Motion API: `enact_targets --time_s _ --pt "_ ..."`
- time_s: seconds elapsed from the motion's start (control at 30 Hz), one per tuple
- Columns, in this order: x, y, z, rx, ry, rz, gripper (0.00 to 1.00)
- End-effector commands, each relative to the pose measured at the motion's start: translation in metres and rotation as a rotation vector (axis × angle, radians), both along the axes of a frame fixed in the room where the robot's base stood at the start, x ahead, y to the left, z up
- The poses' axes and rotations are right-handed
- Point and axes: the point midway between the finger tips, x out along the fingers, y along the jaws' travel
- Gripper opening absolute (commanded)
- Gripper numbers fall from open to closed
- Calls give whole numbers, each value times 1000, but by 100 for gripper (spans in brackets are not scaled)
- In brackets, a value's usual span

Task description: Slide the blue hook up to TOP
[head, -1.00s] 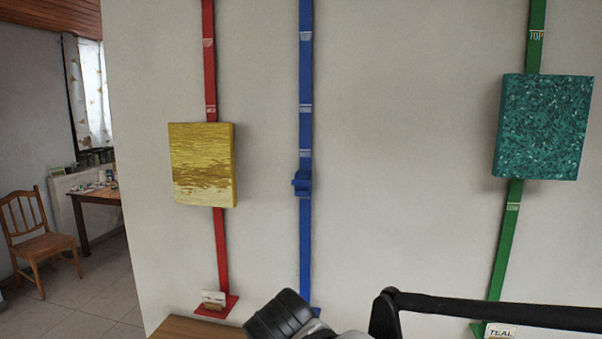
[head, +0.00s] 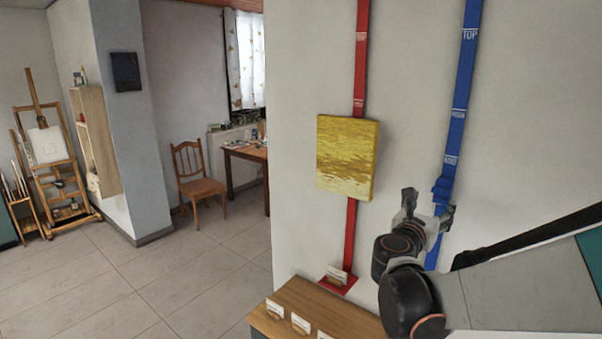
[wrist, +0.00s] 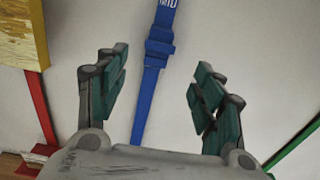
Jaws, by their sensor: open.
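The blue hook (head: 441,188) is a small blue block on the upright blue rail (head: 458,105), below the rail's lowest visible label. The TOP label (head: 470,35) is high on this rail. In the wrist view the hook (wrist: 158,48) sits just under a MID label (wrist: 168,3). My gripper (head: 428,206) is open and empty, near the hook in the head view and partly covering the rail below it. In the wrist view the hook shows between the two spread fingers, beyond their tips. No contact with the hook is visible.
A yellow painting (head: 345,157) hangs on the red rail (head: 361,60) to the left. A wooden bench (head: 320,312) with small cards stands below. A chair (head: 198,186) and an easel (head: 50,150) are farther left. A green rail (wrist: 300,145) is at right in the wrist view.

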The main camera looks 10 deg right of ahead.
Motion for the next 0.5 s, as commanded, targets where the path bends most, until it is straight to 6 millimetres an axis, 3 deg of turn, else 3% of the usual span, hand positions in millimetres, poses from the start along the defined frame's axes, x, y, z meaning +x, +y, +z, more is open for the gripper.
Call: enact_targets --time_s 0.5 --pt "63 -74 0 4 -2 -1 62"
